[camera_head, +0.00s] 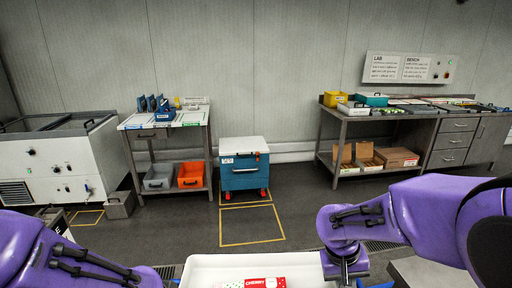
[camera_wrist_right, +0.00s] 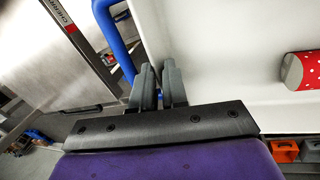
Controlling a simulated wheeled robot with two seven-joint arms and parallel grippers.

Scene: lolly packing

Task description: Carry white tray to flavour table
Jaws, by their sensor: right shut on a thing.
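The white tray (camera_head: 208,268) is at the bottom edge of the head view, directly in front of me and partly cut off. A red and white pack marked CHERRY (camera_head: 262,283) lies in it; its polka-dot end also shows in the right wrist view (camera_wrist_right: 304,70). My right gripper (camera_head: 345,274) is at the tray's right side, and in the wrist view its dark fingers (camera_wrist_right: 158,84) are shut on the white tray wall (camera_wrist_right: 215,50). My left arm reaches in at bottom left, but its gripper is out of the frame. I cannot tell which table is the flavour table.
A small table (camera_head: 140,123) with blue holders stands at back left, grey and orange bins below. A blue cart (camera_head: 242,176) stands at back centre by yellow floor lines. A long bench (camera_head: 395,113) is at back right, a white machine (camera_head: 50,160) far left. Open floor lies between.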

